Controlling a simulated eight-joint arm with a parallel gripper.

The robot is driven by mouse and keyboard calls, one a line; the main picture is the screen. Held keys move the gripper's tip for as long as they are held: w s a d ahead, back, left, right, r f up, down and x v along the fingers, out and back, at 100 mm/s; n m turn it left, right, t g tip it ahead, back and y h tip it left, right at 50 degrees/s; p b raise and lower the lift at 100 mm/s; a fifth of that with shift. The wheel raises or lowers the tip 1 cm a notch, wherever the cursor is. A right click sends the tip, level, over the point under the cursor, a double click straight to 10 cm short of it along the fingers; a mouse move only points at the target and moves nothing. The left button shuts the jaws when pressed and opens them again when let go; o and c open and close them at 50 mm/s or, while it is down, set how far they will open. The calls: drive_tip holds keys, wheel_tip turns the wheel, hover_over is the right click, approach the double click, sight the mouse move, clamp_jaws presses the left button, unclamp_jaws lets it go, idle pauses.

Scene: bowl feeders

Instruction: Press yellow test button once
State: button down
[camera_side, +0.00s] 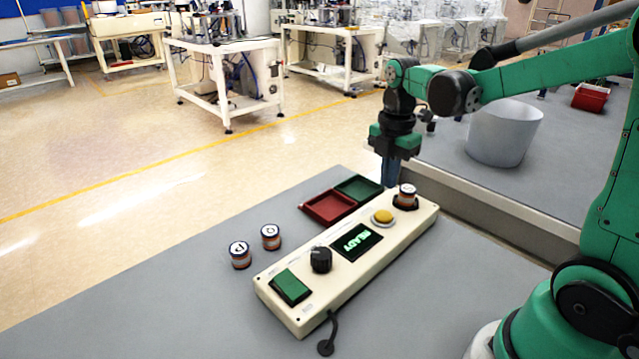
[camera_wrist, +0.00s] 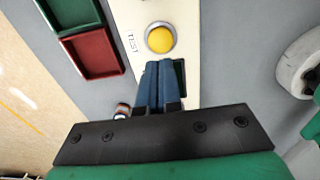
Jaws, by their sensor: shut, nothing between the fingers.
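The yellow test button (camera_side: 383,216) is a round dome in a pale ring on the cream control panel (camera_side: 408,233), between the display (camera_side: 356,242) and a canister (camera_side: 407,193) in a dark socket. In the wrist view the button (camera_wrist: 160,39) is fully visible, with a TEST label (camera_wrist: 131,43) beside it. My gripper (camera_side: 391,184) points down with its fingers together and empty. In the wrist view the blue fingertips (camera_wrist: 158,65) appear just below the button and partly cover the dark display (camera_wrist: 180,78). The side view shows the tips above the panel, apart from the button.
The panel also carries a black knob (camera_side: 320,260) and a green switch (camera_side: 291,286). A red tray (camera_side: 328,207) and a green tray (camera_side: 358,188) lie behind it. Two canisters, one (camera_side: 240,255) and another (camera_side: 270,237), stand on the grey table. The display reads READY.

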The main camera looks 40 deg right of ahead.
sight(383, 214)
drive_tip(key=shift+f, duration=3)
drive_tip(key=shift+f, duration=1)
wheel_tip(383, 214, up, 14)
drive_tip(key=shift+r, duration=0.2)
drive_tip(key=s+a+f+m+t, duration=0.2)
drive_tip(key=a+m, duration=0.3)
drive_tip(key=m, duration=0.4)
drive_tip(key=s+a+f+m+t, duration=0.2)
drive_tip(key=a+m+t, duration=0.3)
drive_tip(key=m, duration=0.4)
